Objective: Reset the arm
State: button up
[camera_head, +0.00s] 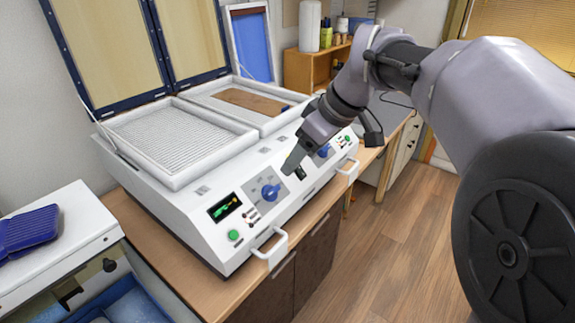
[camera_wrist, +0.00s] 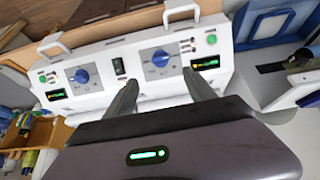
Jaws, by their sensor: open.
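My arm reaches in from the right in the head view, bent downward. My gripper (camera_head: 292,163) hangs over the front panel of the white forming machine (camera_head: 190,222), near its middle. In the wrist view my gripper (camera_wrist: 162,92) shows two dark fingers spread apart with nothing between them. The front panel carries a left blue knob (camera_head: 270,192) and a right blue knob (camera_head: 323,150). One knob (camera_wrist: 160,58) also shows just beyond the fingers in the wrist view. Whether the fingers touch the panel, I cannot tell.
The machine's two lids (camera_head: 110,45) stand open at the back. Handles (camera_head: 270,248) stick out at its front. A white unit with a blue ribbed pad (camera_head: 30,228) stands at left. A wooden shelf (camera_head: 305,70) with bottles stands behind. The wooden floor (camera_head: 380,250) at right is clear.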

jog(key=v, duration=0.2)
jog(key=shift+s+d+r, duration=0.1)
jog(key=shift+r, duration=0.2)
jog(key=s+d+f+m+h+b, duration=0.1)
jog(key=s+d+f+m+b, duration=0.1)
jog(key=s+f+m, duration=0.3)
jog(key=s+d+f+m+t+b, duration=0.1)
jog(key=s+f+m, duration=0.4)
jog(key=s, duration=0.7)
jog(key=s+d+f+m+t+h+b, duration=0.1)
jog(key=s+d+f+m+b, duration=0.2)
jog(key=s+f+m, duration=0.2)
jog(key=s+f, duration=0.1)
jog(key=s, duration=0.2)
jog(key=shift+s+h, duration=0.3)
jog(key=shift+s, duration=0.05)
jog(key=shift+f, duration=0.1)
